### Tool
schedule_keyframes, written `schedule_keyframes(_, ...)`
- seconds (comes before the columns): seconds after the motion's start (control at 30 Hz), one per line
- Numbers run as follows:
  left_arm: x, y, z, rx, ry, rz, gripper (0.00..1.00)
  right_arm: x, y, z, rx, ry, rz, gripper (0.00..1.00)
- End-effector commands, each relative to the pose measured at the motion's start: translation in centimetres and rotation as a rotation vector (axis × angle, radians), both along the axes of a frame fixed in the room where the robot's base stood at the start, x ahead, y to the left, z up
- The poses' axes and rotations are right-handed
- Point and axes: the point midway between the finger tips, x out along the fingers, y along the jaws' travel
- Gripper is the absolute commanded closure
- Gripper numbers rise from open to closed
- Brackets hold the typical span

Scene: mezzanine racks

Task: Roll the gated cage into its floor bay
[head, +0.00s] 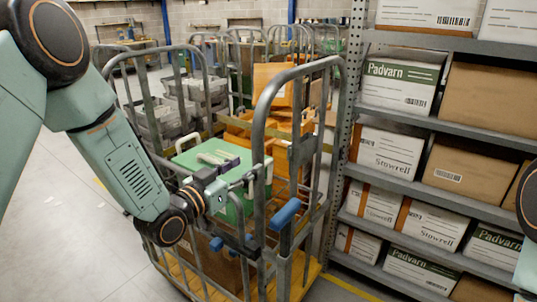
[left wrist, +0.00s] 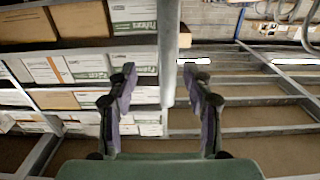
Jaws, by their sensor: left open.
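The gated cage (head: 300,73) is a grey tubular roll cage with a wooden base (head: 311,274) and blue handles (head: 285,214). It stands on the floor beside the rack, loaded with a green-lidded box (head: 232,205) and orange crates (head: 285,85). My left gripper (head: 243,178) is open at the cage's near side, by an upright tube. In the left wrist view, a grey vertical bar (left wrist: 168,50) lies between its spread fingers (left wrist: 158,82); I cannot tell whether they touch it. My right gripper is not in view. The bay's outline is not clear.
A metal rack (head: 345,130) with cartons stands close on the right. Other roll cages (head: 240,40) and grey crates (head: 165,115) are behind. A yellow floor line (head: 348,287) runs between cage and rack. Clear concrete floor (head: 65,225) lies on the left.

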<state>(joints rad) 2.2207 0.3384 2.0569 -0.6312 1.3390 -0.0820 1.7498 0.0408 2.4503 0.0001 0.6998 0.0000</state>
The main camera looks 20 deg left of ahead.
Motion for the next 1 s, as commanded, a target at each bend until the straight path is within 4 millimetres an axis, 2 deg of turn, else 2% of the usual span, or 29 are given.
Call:
schedule_keyframes(0.13,1.0,0.0,0.1,0.005,-0.007,0.007,0.49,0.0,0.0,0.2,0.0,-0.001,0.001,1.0)
schedule_keyframes(0.4,4.8,-1.5,0.2,0.004,-0.007,0.007,0.49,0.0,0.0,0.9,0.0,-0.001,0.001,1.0)
schedule_keyframes(0.6,6.7,-2.1,0.1,0.001,-0.005,0.007,0.49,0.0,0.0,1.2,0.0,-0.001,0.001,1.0)
schedule_keyframes(1.0,7.2,-2.4,0.0,0.001,-0.004,0.006,0.51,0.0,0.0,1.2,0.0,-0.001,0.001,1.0)
